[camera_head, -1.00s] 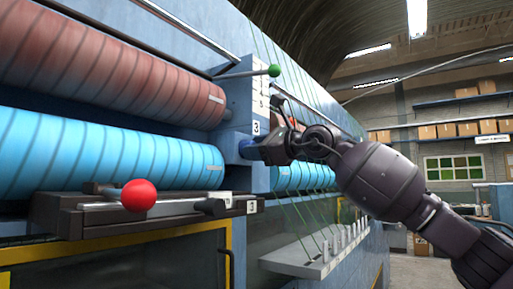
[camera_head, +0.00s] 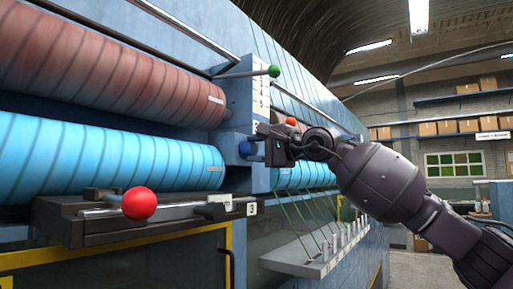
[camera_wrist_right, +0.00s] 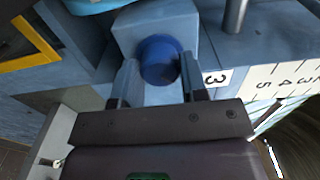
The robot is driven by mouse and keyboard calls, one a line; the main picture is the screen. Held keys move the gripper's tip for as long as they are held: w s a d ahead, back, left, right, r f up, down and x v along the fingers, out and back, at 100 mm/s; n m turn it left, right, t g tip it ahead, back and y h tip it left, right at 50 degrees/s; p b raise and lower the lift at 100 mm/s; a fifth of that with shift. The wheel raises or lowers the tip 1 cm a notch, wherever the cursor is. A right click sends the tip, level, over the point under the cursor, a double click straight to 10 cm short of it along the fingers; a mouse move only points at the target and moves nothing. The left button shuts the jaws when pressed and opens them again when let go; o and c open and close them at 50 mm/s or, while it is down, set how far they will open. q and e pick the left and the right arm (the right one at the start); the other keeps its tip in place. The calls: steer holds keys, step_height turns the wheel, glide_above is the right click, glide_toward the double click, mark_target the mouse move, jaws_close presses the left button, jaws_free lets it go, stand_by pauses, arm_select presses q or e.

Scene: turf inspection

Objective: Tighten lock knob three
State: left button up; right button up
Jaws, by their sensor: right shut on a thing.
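Lock knob three, a round blue knob (camera_head: 246,149), sits on a blue block on the machine's end post (camera_head: 238,100). In the right wrist view the knob (camera_wrist_right: 160,58) is between the two fingers of my right gripper (camera_wrist_right: 161,78), beside a white label marked 3 (camera_wrist_right: 216,77). My right gripper (camera_head: 258,147) reaches in from the right in the head view and is shut on the knob. Its fingers hide part of the knob there. My left gripper is not in view.
A red roller (camera_head: 110,65) and a cyan roller (camera_head: 110,160) lie left of the post. A green-tipped lever (camera_head: 273,71) sticks out above the gripper. A red ball handle (camera_head: 139,203) stands out at lower left. A ledge with several pegs (camera_head: 315,262) is below.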

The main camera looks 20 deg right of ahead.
steer(key=n, duration=0.3)
steer(key=shift+n+p, duration=0.3)
steer(key=shift+n, duration=0.1)
steer(key=n, duration=0.3)
steer(key=shift+p, duration=0.35)
steer(key=shift+n, duration=1)
steer(key=o, duration=0.9)
steer(key=shift+o, duration=0.2)
